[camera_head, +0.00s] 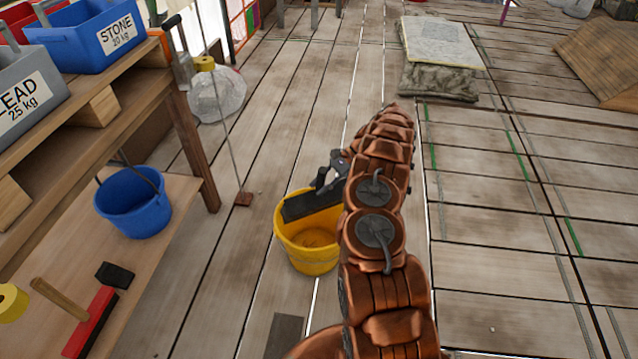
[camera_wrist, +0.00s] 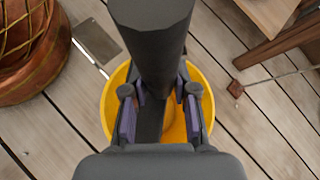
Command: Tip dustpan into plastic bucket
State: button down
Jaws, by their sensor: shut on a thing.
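A yellow plastic bucket (camera_head: 306,262) stands upright on the plank floor left of my arm. My gripper (camera_head: 328,182) is above its far right rim, shut on a dark grey dustpan (camera_head: 308,204). The dustpan reaches across the bucket's mouth and looks tilted down into it. In the wrist view my gripper (camera_wrist: 160,118) has its two fingers on either side of the dark dustpan (camera_wrist: 152,45), with the yellow bucket (camera_wrist: 112,95) beneath. A few small brownish marks show inside the bucket; I cannot tell whether they are debris. The dustpan's contents are hidden.
A dark flat plate (camera_head: 285,337) lies on the floor near the yellow bucket. A stack of sacks (camera_head: 440,82) lies behind.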

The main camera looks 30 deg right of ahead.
jog(key=shift+s+a+f+n+t+b, duration=0.15)
jog(key=shift+s+n+t+b, duration=0.15)
jog(key=shift+s+b, duration=0.55)
jog(key=shift+s+a+f+n+t+b, duration=0.1)
jog(key=shift+s+n+t+b, duration=0.2)
jog(key=shift+s+b, duration=0.45)
jog(key=s+b, duration=0.1)
jog(key=s+f+b, duration=0.1)
jog(key=b, duration=0.1)
jog(key=t+b, duration=0.1)
jog(key=shift+s+f+n+b, duration=0.3)
jog(key=shift+s+n, duration=0.1)
jog(key=s+a+f+n+t+b, duration=0.1)
jog(key=s+f+n+t+b, duration=0.3)
jog(key=b, duration=1.5)
jog(key=shift+s+f+n+t+y, duration=0.3)
jog(key=shift+s+f+t, duration=0.5)
jog(key=shift+s+f, duration=1.2)
jog(key=shift+s+r, duration=0.3)
jog(key=shift+r, duration=0.05)
